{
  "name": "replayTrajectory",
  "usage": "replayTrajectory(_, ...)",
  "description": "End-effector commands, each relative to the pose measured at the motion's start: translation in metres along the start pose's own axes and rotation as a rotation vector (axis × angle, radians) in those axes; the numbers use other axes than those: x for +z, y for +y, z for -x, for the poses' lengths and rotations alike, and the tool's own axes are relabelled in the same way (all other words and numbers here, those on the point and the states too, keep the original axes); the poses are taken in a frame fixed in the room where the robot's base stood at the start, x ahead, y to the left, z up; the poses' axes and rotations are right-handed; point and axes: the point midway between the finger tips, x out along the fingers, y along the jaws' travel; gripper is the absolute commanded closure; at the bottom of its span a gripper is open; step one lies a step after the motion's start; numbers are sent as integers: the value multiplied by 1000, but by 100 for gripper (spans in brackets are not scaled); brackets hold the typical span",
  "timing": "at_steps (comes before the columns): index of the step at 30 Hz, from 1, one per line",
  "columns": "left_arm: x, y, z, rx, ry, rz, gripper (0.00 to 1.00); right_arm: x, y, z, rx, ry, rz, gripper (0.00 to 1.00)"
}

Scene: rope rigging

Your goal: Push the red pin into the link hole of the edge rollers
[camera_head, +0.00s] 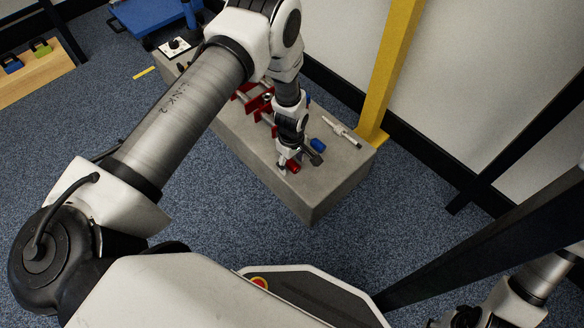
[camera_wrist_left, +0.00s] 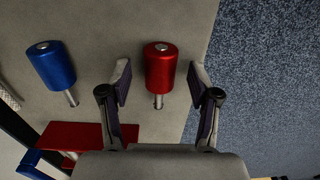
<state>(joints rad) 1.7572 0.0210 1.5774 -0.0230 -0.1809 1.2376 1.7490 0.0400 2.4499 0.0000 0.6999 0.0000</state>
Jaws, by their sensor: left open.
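The red pin (camera_wrist_left: 161,70) has a thick red head and a thin metal shank, and lies on the concrete block (camera_wrist_left: 100,20). In the left wrist view it is between the open fingers of my left gripper (camera_wrist_left: 160,92), with a gap on both sides. In the head view the red pin (camera_head: 293,167) is at the tip of my left gripper (camera_head: 290,161), near the block's front end. The red edge rollers (camera_head: 256,100) sit on the block, partly hidden behind my left arm. The link hole cannot be made out. My right gripper is not clearly visible; part of my right arm shows at the lower right.
A blue pin (camera_wrist_left: 52,66) lies left of the red one in the wrist view. A white metal tool (camera_head: 341,131) lies on the block near its right edge. A yellow post (camera_head: 391,70) stands close behind the block. Open carpet (camera_head: 230,200) lies in front.

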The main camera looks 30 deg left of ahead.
Motion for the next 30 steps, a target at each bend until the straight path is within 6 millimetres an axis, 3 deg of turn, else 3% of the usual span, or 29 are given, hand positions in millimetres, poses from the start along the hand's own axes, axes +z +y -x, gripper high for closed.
replayTrajectory(6,0,0,-2,1,1,0,38,0,0,0,0,1,0,60)
replayTrajectory(7,0,0,-2,1,0,0,45,0,0,0,0,1,0,60)
replayTrajectory(12,0,0,-2,1,0,0,100,0,0,0,0,1,0,60)
replayTrajectory(30,0,1,-1,2,1,0,100,0,0,0,0,1,0,60)
